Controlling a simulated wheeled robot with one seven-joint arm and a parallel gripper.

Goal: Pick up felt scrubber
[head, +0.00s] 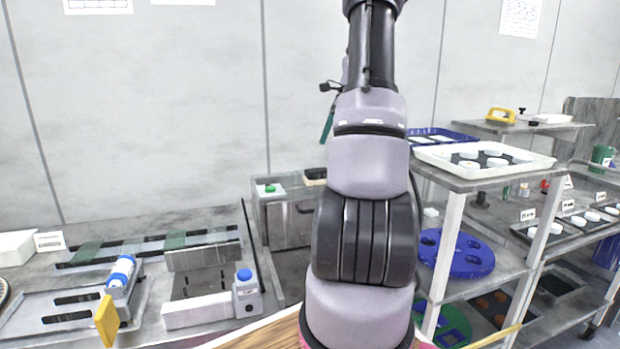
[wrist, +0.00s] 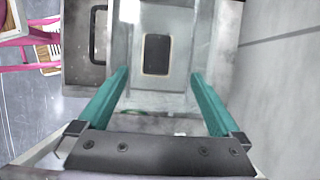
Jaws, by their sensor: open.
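The felt scrubber appears to be the small block with a dark top and pale tan edge (head: 315,176), lying on the metal cabinet just left of my arm. In the wrist view the dark, tan-edged rectangle (wrist: 156,55) lies on a light grey surface. My gripper (wrist: 159,75) is open and empty, with its teal fingers spread wider than the block. The block shows between and beyond the fingertips, apart from both. In the head view one teal finger (head: 328,122) shows above the cabinet; my arm hides the rest of the gripper.
The wall (head: 160,110) is close behind. A shelf rack with a white tray (head: 485,158) and a blue disc (head: 468,258) stands right.

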